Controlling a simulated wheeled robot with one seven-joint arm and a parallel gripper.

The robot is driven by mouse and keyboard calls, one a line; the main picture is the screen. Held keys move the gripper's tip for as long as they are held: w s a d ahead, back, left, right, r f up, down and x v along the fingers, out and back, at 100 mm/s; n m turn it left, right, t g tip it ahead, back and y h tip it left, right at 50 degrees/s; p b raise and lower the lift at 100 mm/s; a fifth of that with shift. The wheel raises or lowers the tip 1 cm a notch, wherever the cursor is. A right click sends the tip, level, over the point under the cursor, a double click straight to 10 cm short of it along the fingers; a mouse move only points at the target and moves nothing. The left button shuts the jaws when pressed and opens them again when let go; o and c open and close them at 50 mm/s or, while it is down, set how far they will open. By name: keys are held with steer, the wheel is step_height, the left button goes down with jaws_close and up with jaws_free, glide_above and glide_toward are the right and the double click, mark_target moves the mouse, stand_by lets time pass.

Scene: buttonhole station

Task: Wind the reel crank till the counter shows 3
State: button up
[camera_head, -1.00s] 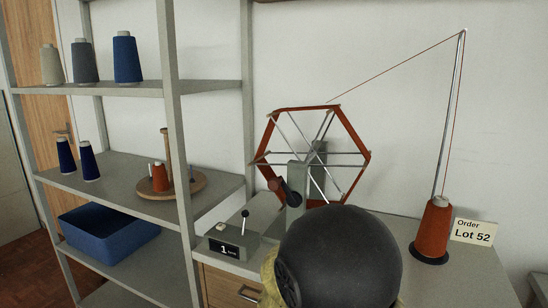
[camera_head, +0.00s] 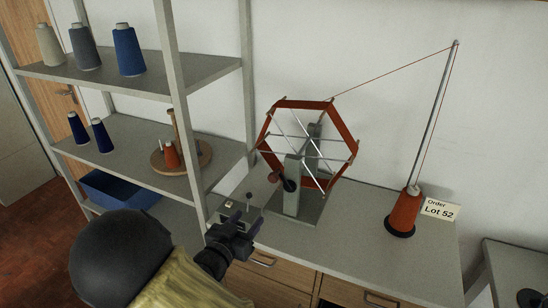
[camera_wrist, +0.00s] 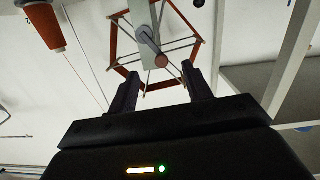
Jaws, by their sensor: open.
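The reel (camera_head: 341,124), a red-orange hexagonal frame with metal spokes, stands on a grey post on the worktop. Its crank has a round reddish-brown knob (camera_head: 275,177) to the left of a dark hub (camera_head: 289,185). The wrist view shows the knob (camera_wrist: 161,62) between and beyond my fingertips, apart from them. My gripper (camera_head: 248,219) is open and empty, in front of and below the crank. The counter (camera_head: 227,206) sits left of the reel, largely covered by my gripper, so its number is hidden now.
Orange thread runs from the reel over a tall pole to an orange cone (camera_head: 404,214) beside a "Lot 52" card (camera_head: 439,210). A grey shelf rack (camera_head: 208,82) with cones stands close on the left. The worktop (camera_head: 360,222) is clear between reel and cone.

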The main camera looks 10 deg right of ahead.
mark_target(272, 179)
steer(key=r, duration=0.2)
steer(key=s+r+h, duration=0.1)
steer(key=shift+a+r+t+p, duration=0.1)
steer(key=shift+a+t+p, duration=0.2)
steer(key=shift+a+p, duration=0.1)
steer(key=shift+w, duration=0.1)
steer(key=shift+d, duration=0.1)
steer(key=p+x, duration=0.4)
steer(key=x, duration=1.3)
steer(key=shift+w+d, duration=0.1)
steer(key=shift+w, duration=0.05)
jaws_close()
